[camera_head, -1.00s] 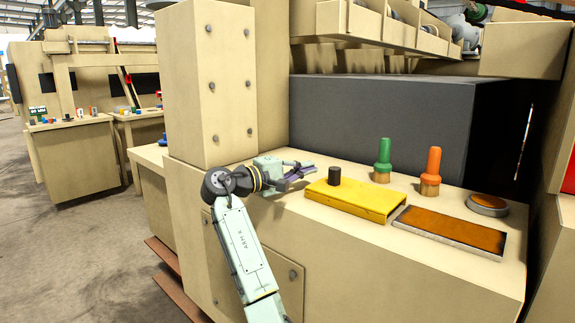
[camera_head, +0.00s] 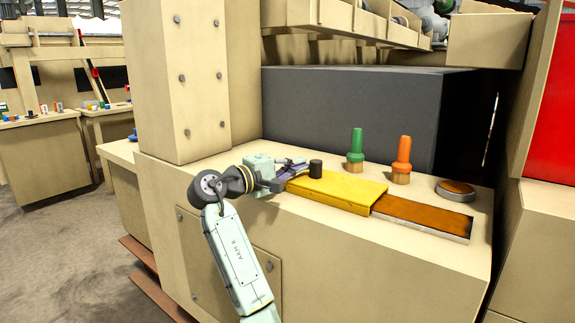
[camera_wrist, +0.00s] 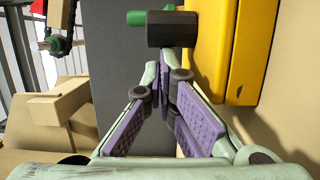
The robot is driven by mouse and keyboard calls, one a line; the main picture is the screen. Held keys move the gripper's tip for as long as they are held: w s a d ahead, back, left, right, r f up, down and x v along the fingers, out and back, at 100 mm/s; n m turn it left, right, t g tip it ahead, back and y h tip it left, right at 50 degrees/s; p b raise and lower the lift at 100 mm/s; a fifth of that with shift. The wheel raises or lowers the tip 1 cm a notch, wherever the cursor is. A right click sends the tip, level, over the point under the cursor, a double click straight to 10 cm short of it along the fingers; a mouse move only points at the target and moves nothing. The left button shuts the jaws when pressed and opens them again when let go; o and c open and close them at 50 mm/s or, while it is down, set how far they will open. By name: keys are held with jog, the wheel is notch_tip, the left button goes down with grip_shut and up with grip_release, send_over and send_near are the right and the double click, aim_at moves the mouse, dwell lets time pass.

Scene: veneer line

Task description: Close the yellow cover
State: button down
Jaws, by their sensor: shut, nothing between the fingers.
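The yellow cover (camera_head: 345,193) lies flat on the beige machine top, with a black knob (camera_head: 315,168) standing on its left part. Its right edge overlaps the left end of the orange-brown panel (camera_head: 425,215), most of which is still exposed. My gripper (camera_head: 302,165) is shut and empty, with its fingertips right at the left side of the knob. In the wrist view the purple-padded fingers (camera_wrist: 162,82) come together just short of the dark knob (camera_wrist: 172,29). The yellow cover (camera_wrist: 208,50) runs along the right there. Whether the tips touch the knob is unclear.
A green button (camera_head: 356,148) and an orange button (camera_head: 401,158) stand behind the cover. A round brown-topped disc (camera_head: 456,190) sits to the right. A dark grey block (camera_head: 350,110) rises behind them, and a beige post (camera_head: 180,75) stands at the left.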

aim_at(369, 196)
jog(key=s+d, duration=0.3)
jog(key=d, duration=0.2)
jog(key=s+d, duration=0.4)
jog(key=d, duration=0.1)
jog(key=s+d, duration=0.4)
jog(key=d, duration=0.1)
jog(key=shift+s+d+b, duration=0.1)
jog(key=shift+d+b, duration=0.15)
jog(key=shift+b, duration=0.05)
